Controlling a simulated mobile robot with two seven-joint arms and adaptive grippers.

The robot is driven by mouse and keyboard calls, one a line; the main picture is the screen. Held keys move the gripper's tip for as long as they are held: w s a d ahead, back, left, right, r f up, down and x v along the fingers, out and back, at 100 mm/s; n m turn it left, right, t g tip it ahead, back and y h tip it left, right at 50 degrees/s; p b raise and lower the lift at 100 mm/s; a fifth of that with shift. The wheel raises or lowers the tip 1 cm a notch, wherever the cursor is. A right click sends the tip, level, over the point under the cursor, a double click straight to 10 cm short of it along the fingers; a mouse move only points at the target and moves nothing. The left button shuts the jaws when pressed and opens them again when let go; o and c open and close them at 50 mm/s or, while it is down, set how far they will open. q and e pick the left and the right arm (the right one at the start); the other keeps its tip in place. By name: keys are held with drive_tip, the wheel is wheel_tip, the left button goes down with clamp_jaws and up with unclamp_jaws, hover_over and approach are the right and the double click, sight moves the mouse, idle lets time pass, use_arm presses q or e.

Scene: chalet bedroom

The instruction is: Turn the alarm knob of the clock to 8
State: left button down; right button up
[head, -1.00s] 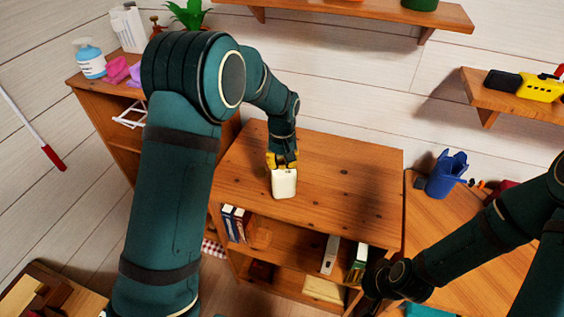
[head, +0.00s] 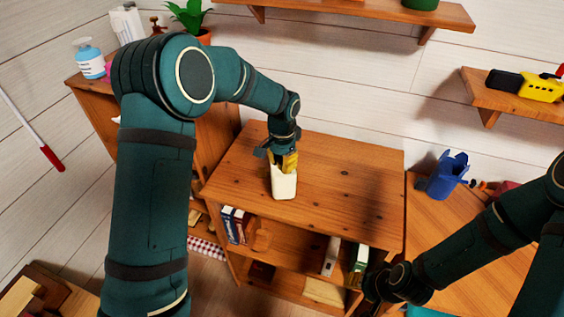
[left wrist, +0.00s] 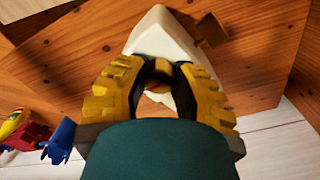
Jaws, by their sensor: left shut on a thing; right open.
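The cream clock (head: 284,183) stands on top of the wooden cabinet. Its face is turned away from the left wrist camera, and I can read no numbers. My left gripper (head: 284,163) reaches it from behind and above, with yellow fingers at its back. In the left wrist view, the clock (left wrist: 158,35) is just beyond the fingertips, and my left gripper (left wrist: 162,72) is closed around a small brownish part, apparently a knob on the clock's back. The knob's setting is hidden. My right gripper (head: 374,287) hangs low at the cabinet's right front, its fingers hardly visible.
The cabinet top (head: 345,180) is bare around the clock. A blue cup (head: 443,177) stands on the surface to the right. A wall shelf (head: 360,10) runs above, and a potted plant (head: 190,18) stands at the back left.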

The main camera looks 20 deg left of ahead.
sight(282, 162)
use_arm(q)
drive_tip(key=shift+m, duration=1.2)
drive_tip(key=c, duration=0.7)
unclamp_jaws()
drive_tip(key=shift+r, duration=0.1)
wheel_tip(282, 162, up, 12)
